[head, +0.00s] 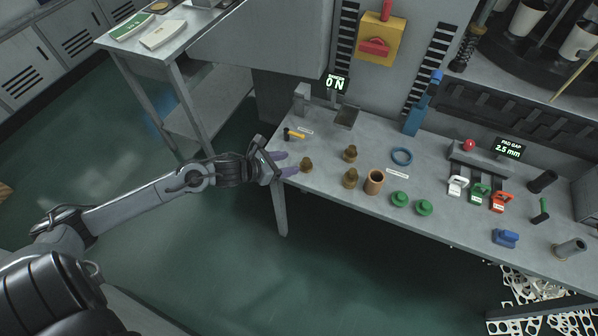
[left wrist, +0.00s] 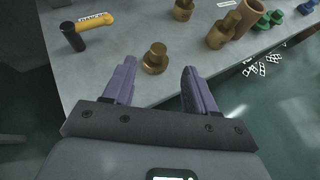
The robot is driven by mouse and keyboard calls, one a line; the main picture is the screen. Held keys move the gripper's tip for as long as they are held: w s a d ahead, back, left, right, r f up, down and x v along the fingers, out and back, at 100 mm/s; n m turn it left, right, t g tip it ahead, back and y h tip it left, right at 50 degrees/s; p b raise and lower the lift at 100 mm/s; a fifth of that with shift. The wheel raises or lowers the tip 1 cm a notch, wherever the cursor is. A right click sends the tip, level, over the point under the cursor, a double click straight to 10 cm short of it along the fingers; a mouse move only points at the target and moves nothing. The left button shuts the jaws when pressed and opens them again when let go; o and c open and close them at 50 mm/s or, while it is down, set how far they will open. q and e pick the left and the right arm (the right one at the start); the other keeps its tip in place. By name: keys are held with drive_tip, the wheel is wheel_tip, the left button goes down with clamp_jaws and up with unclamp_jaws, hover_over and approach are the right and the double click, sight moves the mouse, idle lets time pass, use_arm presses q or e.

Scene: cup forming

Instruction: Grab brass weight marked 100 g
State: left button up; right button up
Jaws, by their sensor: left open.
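Three knobbed brass weights stand upright on the workbench in the head view: one near the left end (head: 306,165), one farther back (head: 350,154), and one to its front (head: 350,179). Their markings are too small to read, so I cannot tell which is 100 g. My left gripper (head: 287,163) is open and empty at the bench's left edge, its purple fingers pointing at the nearest weight. In the left wrist view that weight (left wrist: 155,59) stands just beyond and between the fingertips (left wrist: 158,66), apparently untouched. My right gripper is out of view.
A yellow-and-black tool (head: 293,134) lies behind the nearest weight. The bench front edge is close to the gripper.

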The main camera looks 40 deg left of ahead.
sight(306, 160)
use_arm(q)
drive_tip(key=b+x, duration=0.1)
drive_tip(key=x, duration=0.3)
drive_tip(key=shift+w+d, duration=0.15)
drive_tip(key=shift+w, duration=0.2)
drive_tip(key=shift+x, duration=0.8)
drive_tip(key=shift+f+b+x, duration=0.25)
drive_tip(key=shift+b+x, duration=0.6)
drive_tip(key=shift+x, duration=1.35)
drive_tip(key=shift+s, duration=0.1)
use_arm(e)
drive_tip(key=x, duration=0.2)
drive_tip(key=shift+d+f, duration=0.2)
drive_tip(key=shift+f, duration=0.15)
use_arm(q)
clamp_jaws()
drive_tip(key=shift+r, duration=0.1)
